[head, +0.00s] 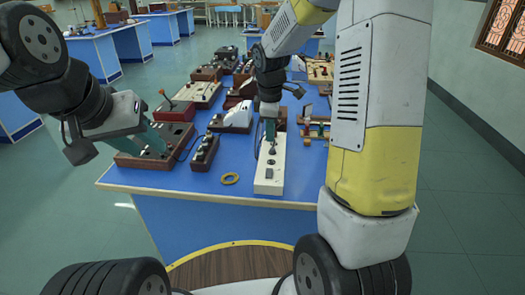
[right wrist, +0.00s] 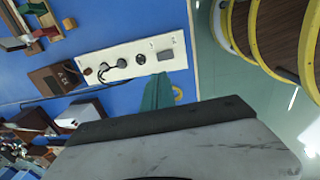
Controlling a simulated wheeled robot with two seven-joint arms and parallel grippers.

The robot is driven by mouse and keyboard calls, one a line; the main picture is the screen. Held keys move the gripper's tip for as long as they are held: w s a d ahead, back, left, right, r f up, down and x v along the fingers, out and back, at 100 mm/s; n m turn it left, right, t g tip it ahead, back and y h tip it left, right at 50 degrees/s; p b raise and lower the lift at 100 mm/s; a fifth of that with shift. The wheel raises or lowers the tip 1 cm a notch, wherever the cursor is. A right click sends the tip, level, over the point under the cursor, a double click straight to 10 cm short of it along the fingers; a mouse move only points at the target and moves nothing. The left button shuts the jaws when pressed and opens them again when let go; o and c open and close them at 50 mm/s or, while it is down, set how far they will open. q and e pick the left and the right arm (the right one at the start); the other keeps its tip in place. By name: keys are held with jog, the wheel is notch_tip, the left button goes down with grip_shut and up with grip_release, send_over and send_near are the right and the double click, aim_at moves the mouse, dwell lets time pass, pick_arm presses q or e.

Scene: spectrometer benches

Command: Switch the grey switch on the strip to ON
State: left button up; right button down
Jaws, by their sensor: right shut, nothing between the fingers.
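The white strip (head: 267,187) lies on the blue bench near its front edge, with several dark fittings along its top. A small grey piece that looks like the grey switch (head: 269,173) sits near the strip's near end. In the right wrist view it shows at the strip's right end (right wrist: 165,55); its position is too small to read. My right gripper (head: 270,138) is shut and empty, pointing down over the far part of the strip; its teal fingers (right wrist: 157,92) show beside the strip. My left gripper (head: 152,143) is at a brown box (head: 127,160) on the left; its jaw opening is unclear.
A yellow ring (head: 230,179) lies left of the strip. A small dark box with knobs (head: 204,152) stands further left. Several instruments crowd the bench behind. The blue bench top (head: 200,182) is bare along the front left. A black cable curves beside the strip.

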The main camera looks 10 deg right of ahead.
aim_at(270, 171)
jog(key=shift+f, duration=0.1)
jog(key=f, duration=0.4)
jog(key=w+f, duration=0.1)
jog(key=f, duration=0.4)
jog(key=w+f, duration=0.1)
jog(key=f, duration=0.3)
jog(key=shift+d+f, duration=0.25)
jog(key=shift+f, duration=0.1)
jog(key=shift+d+f, duration=0.1)
jog(key=shift+f, duration=0.15)
jog(key=shift+s+g, duration=0.25)
jog(key=shift+g, duration=0.05)
jog(key=shift+s+a+r, duration=0.2)
jog(key=shift+s+a, duration=0.05)
jog(key=shift+s, duration=0.3)
